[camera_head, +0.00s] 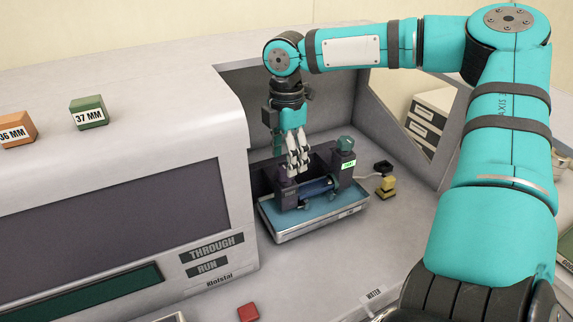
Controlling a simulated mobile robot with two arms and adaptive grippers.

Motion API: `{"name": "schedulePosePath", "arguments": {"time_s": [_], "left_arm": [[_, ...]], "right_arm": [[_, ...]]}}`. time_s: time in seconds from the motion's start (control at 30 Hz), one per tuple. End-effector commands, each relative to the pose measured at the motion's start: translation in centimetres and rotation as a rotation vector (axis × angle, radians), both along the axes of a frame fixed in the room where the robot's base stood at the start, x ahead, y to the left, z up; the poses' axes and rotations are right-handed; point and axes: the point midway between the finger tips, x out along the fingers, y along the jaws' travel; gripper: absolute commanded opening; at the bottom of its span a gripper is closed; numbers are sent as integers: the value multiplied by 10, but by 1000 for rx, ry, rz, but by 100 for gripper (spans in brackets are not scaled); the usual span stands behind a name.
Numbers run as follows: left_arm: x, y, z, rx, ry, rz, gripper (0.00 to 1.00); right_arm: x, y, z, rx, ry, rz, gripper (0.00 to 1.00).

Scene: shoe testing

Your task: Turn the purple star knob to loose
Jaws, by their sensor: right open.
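My right gripper (297,172) points down over the left part of a dark clamp fixture in the machine's recess. Its fingers are light grey and slightly apart, with nothing clearly held between them. A small dark purple part, which looks like the purple star knob (282,172), is just left of the fingertips and partly hidden by them. I cannot tell whether the fingers touch it, nor its turn position. My left gripper is not in view.
The fixture stands in a blue tray (345,211) with a grey rim. A yellow and black piece (385,186) stands right of it. The recess walls are close left and behind. Orange (17,130) and green (88,113) blocks lie on the machine top. A red button (248,313) is in front.

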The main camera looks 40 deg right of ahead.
Motion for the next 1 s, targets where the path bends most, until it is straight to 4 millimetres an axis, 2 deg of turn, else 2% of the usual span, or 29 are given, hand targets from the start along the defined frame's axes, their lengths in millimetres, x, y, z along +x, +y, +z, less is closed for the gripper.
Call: {"name": "schedulePosePath", "arguments": {"time_s": [0.03,0.2,0.4,0.6,1.0], "left_arm": [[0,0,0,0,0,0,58],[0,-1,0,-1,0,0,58],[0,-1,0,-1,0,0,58],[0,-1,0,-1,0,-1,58],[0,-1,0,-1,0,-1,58]], "right_arm": [[1,0,13,-1,-7,-1,60],[1,0,50,-1,-7,-1,60],[1,0,79,-1,-4,0,60],[0,0,88,1,-2,1,60],[0,0,88,1,-1,1,60]]}}
